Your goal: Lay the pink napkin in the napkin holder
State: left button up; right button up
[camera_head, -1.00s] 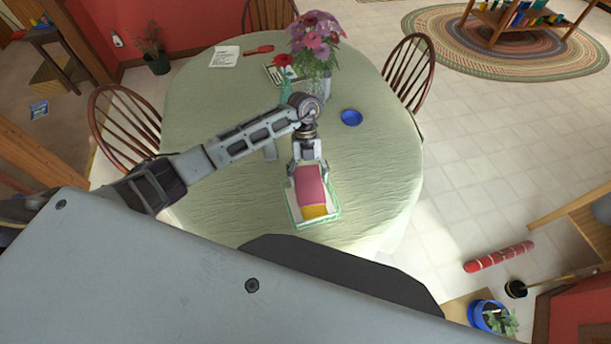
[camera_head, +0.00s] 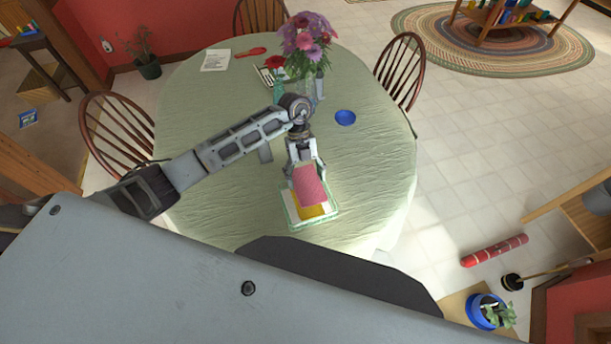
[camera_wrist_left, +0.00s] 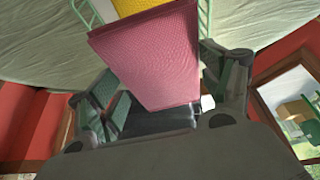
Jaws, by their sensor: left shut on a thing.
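The pink napkin (camera_head: 309,186) is a flat rectangle held at its far end by my left gripper (camera_head: 304,168). In the left wrist view the pink napkin (camera_wrist_left: 148,58) stretches out from between the fingers of the left gripper (camera_wrist_left: 160,105), which are shut on it. The napkin holder (camera_head: 291,216) is a pale tray with a green rim near the table's front edge. A yellow napkin (camera_head: 313,212) lies in it, partly hidden under the pink one. In the head view the pink napkin is over the holder; whether it touches the yellow one I cannot tell. My right gripper is not in view.
The round table (camera_head: 220,150) has a pale green cloth. A flower vase (camera_head: 310,90), a small blue dish (camera_head: 345,118), a red-handled utensil (camera_head: 250,52) and a white card (camera_head: 216,60) stand or lie toward the back. The table right of the holder is clear.

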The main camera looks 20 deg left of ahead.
pick_arm(q)
jog(key=shift+f, duration=0.2)
jog(key=shift+f+b, duration=2.8)
jog(key=shift+f, duration=0.4)
jog(key=o, duration=1)
jog(key=shift+o, duration=0.5)
